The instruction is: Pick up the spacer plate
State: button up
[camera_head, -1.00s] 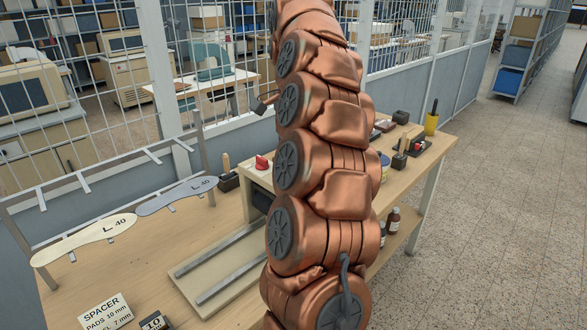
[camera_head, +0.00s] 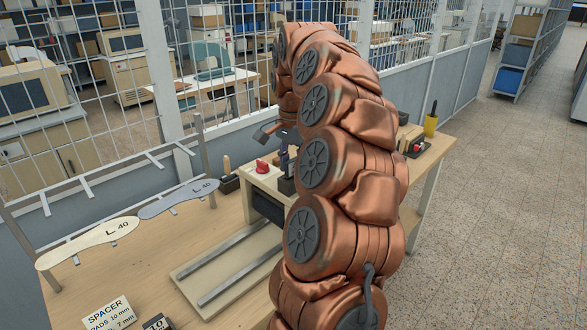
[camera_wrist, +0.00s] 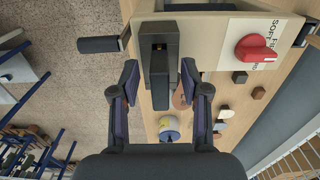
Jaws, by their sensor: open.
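My gripper (camera_wrist: 160,82) is open in the wrist view, its two fingers apart with nothing held between them. A dark upright block-like part (camera_wrist: 158,45) stands on the press beyond and between the fingertips; I cannot tell whether they touch. In the head view my arm hides most of the gripper. A card reading SPACER, with 10 mm and 7 mm on it (camera_head: 108,314), lies at the bench's front left. Beside it is a dark block marked 10 (camera_head: 156,323), cut by the picture's lower edge. I cannot tell for certain which piece is the spacer plate.
The press body (camera_wrist: 225,42) has a red knob (camera_wrist: 256,48) marked SOFT and FIRM. A dark handle (camera_wrist: 98,44) sticks out beside it. Two rails (camera_head: 238,270) run across a base plate. A yellow cup (camera_head: 431,125) stands at the far end.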

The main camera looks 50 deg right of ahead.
jog(key=shift+c, duration=0.2)
grip_shut()
jog(key=shift+r, duration=0.15)
dwell(0.3)
jog(key=shift+r+b, duration=0.95)
jog(key=shift+r, duration=1.45)
notch_tip(320, 180, up, 5)
jog(key=p, duration=0.4)
